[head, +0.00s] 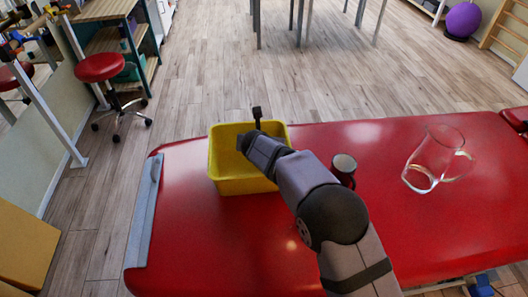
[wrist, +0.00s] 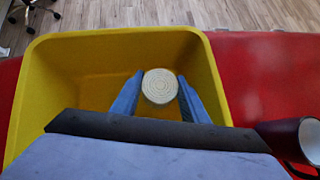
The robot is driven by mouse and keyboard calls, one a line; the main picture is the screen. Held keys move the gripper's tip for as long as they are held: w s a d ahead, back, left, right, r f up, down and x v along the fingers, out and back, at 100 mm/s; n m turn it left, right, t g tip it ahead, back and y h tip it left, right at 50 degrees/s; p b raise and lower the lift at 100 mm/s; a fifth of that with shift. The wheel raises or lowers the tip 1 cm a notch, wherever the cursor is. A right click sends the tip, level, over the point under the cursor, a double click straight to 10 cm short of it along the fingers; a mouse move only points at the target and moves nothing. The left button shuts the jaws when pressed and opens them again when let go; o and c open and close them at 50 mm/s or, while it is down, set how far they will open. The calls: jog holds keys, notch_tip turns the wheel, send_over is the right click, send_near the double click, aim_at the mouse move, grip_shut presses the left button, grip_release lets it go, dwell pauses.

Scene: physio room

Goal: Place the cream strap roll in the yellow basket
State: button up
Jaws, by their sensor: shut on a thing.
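The cream strap roll (wrist: 159,86) shows in the wrist view as a round spiral face between the two blue fingers of my gripper (wrist: 157,95). My gripper is shut on it and holds it over the inside of the yellow basket (wrist: 40,75). In the head view the yellow basket (head: 240,185) stands at the left part of the red table, with my gripper over its opening. The roll is hidden by my arm in the head view. How high the roll is above the basket floor I cannot tell. The basket looks otherwise empty.
The table between mug and jug is clear.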

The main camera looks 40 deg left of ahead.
jog(key=shift+f+b, duration=0.3)
jog(key=shift+f, duration=1.55)
jog(key=shift+f, duration=0.15)
jog(key=o, duration=1.1)
jog(key=shift+o, duration=0.2)
jog(key=shift+r, duration=0.25)
jog(key=b+v, duration=0.1)
jog(key=v, duration=1.1)
jog(key=shift+f, duration=0.1)
